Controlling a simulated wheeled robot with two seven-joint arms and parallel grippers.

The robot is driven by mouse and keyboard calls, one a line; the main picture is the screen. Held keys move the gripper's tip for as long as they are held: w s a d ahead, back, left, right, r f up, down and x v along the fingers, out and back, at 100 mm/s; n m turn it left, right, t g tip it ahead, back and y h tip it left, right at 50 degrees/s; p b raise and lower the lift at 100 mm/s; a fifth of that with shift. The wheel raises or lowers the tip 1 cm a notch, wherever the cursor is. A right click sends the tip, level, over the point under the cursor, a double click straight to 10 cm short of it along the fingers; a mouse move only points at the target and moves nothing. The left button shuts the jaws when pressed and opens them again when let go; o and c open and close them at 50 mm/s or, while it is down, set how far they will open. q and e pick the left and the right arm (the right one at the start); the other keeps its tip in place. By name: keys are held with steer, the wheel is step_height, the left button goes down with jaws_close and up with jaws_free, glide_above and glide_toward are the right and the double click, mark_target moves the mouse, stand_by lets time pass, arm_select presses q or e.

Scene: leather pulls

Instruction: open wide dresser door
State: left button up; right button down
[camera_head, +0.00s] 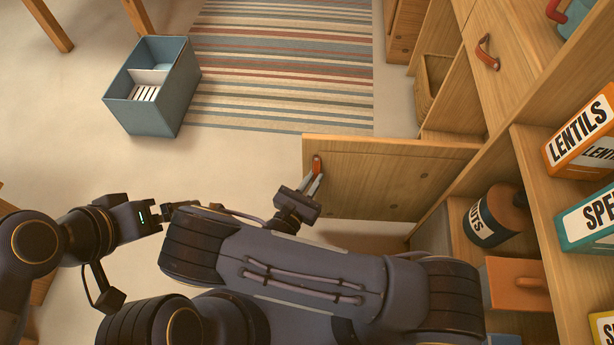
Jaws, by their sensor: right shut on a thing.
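The dresser door (400,172) is a light wooden panel. It stands swung out from the dresser (440,125), with its free edge at the left, and the compartment behind it is exposed. A red-brown leather pull (317,161) sits near that free edge. My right gripper (315,178) is shut on the pull, its fingers at the door face. My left gripper (185,209) is low at the left, away from the door. Its fingertips are partly hidden by my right arm, so its opening cannot be told.
A jar (497,215) and an orange box (517,283) sit in the dresser. Boxes including a lentils box (583,130) stand at the right. Another leather pull (487,53) is on a drawer front. A blue-grey bin (150,90) stands beside the striped rug (280,60). Floor left of the door is clear.

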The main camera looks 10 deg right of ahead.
arm_select(q)
steer(key=shift+s, duration=0.3)
arm_select(e)
steer(key=shift+s+d, duration=0.4)
steer(key=c, duration=1.5)
jaws_free()
arm_select(q)
steer(key=shift+d, duration=0.1)
arm_select(e)
steer(key=shift+a, duration=0.1)
